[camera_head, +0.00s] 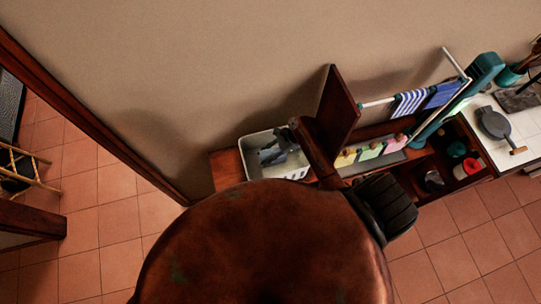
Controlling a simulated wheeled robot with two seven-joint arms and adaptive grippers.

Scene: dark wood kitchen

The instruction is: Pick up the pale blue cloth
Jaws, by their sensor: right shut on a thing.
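A white basket (246,158) stands on the dark red wooden bench against the wall. A small grey-blue bundle, seemingly the pale blue cloth (284,141), shows inside it, partly covered. My right gripper (269,155) reaches into the basket from above and is shut on the cloth; its fingertips are small and dark here, and the exact grip is hard to make out. My large brown arm link hides the area in front of the basket. My left gripper is not in view.
A dark upright panel (339,104) rises right of the basket. Beyond it, a drying rack (377,103) holds a striped cloth (410,103) and a blue cloth (441,95). Several pastel items lie below. A white counter (519,143) carries a grey pan (492,122).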

